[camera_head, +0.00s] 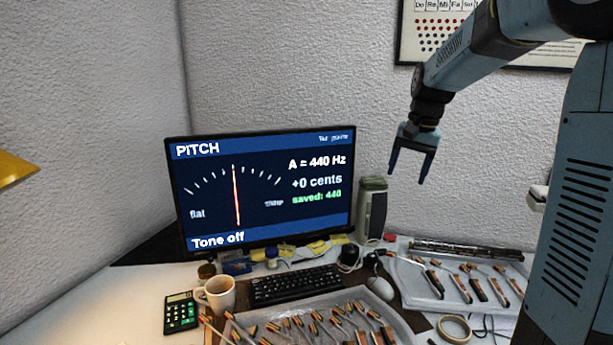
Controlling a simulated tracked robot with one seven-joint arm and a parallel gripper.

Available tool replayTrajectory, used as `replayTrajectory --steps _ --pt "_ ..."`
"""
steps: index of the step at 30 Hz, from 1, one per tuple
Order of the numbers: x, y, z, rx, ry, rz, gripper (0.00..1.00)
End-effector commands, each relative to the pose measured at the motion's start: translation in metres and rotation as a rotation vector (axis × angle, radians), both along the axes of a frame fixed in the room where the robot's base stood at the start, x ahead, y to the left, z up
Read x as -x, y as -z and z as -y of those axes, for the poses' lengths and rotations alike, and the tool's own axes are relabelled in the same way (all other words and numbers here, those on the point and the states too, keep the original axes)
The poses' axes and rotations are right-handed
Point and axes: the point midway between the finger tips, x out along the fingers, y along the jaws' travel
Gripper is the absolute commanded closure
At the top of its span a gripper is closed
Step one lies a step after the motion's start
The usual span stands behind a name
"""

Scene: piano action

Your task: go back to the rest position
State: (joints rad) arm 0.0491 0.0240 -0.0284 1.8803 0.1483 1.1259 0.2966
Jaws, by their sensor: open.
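My gripper (408,168) hangs from my blue arm at the upper right of the view. Its two fingers point down and stand apart, with nothing between them. It is in the air, to the right of the monitor (262,190) and above the desk things. The monitor reads "PITCH", "A = 440 Hz", "+0 cents", "saved: 440" and "Tone off".
A grey speaker (371,208) stands right of the monitor. A keyboard (295,284), mug (217,294), calculator (180,312) and mouse (380,288) lie in front. Two trays hold piano hammers: a front tray (405,328) and a right tray (402,264). A tape roll (454,328) lies at right.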

Motion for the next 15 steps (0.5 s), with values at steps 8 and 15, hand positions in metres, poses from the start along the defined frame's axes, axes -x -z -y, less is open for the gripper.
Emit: replayTrajectory --steps 8,15 --pt "0.078 -0.022 -0.006 0.053 -0.096 0.104 0.31" --pt "0.143 -0.026 -0.01 0.104 -0.182 0.191 0.31"
